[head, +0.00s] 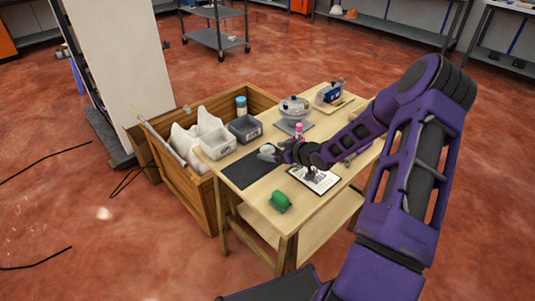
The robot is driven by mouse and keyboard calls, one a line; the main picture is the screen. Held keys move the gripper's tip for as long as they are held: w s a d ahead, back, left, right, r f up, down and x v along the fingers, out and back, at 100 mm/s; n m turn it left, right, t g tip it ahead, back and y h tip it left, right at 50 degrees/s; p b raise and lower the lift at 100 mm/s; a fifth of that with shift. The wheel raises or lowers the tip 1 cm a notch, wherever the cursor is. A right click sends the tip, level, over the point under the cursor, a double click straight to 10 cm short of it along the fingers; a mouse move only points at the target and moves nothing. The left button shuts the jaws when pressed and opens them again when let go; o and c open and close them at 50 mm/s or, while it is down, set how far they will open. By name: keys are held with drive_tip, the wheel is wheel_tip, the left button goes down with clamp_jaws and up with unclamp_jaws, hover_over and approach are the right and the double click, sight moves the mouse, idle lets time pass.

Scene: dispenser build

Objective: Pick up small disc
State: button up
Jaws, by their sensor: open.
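I cannot make out the small disc for certain in the head view; it may be too small or hidden by my arm. My gripper (269,153) is over the wooden workbench (250,204), near the far right edge of a black mat (246,170). It is open. The fingertips are small here, and I cannot tell whether anything lies between them. A grey round dispenser-like device (294,108) stands behind my wrist.
A grey bin (245,129) and a white bin (217,143) are left of my gripper. A green object (279,201) and a clipboard (316,180) lie in front. A blue device (329,94) stands at the back. A wooden crate (190,190) adjoins the bench's left side.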

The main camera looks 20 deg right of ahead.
drive_tip(key=shift+x, duration=0.9)
drive_tip(key=shift+c, duration=0.3)
drive_tip(key=shift+r, duration=0.1)
clamp_jaws()
